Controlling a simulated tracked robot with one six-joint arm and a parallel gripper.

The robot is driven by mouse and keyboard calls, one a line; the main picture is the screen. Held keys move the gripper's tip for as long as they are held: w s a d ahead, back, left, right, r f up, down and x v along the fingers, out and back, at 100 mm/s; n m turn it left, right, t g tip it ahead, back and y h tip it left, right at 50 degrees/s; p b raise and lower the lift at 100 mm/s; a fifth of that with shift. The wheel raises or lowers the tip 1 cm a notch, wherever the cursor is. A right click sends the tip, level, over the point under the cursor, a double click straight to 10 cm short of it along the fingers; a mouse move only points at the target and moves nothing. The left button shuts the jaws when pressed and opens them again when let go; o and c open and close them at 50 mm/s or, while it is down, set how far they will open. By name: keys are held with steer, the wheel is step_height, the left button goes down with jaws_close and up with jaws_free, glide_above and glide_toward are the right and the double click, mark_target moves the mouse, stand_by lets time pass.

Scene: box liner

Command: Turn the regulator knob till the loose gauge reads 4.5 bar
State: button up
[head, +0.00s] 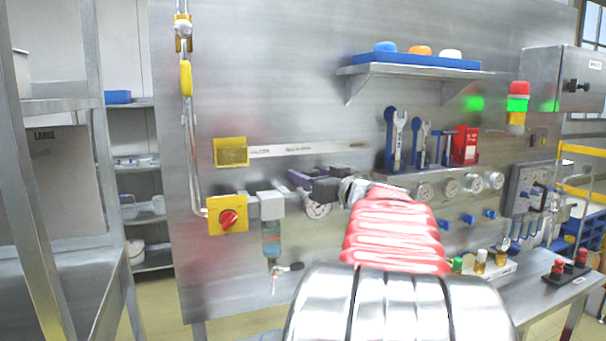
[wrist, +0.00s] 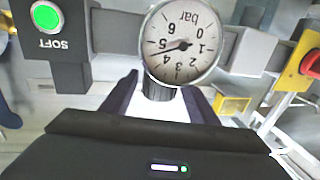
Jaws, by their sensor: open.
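The round white bar gauge (wrist: 183,40) appears upside down in the wrist view, with its needle between the 4 and 5 marks. In the head view the gauge (head: 318,210) is partly hidden by my gripper (head: 328,190). The dark ridged regulator knob (wrist: 158,90) shows just below the gauge in the wrist view. My gripper (wrist: 160,92) is open, with one finger on each side of the knob. I see no clear contact between fingers and knob. The knob is hidden in the head view.
A green SOFT button block (wrist: 45,17) and a red rotary switch on a yellow plate (wrist: 305,65) flank the gauge in the wrist view. A filter bowl (head: 271,240) hangs left of the gauge.

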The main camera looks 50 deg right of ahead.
steer(key=v, duration=1)
steer(key=shift+s+a, duration=0.1)
steer(key=shift+s, duration=0.05)
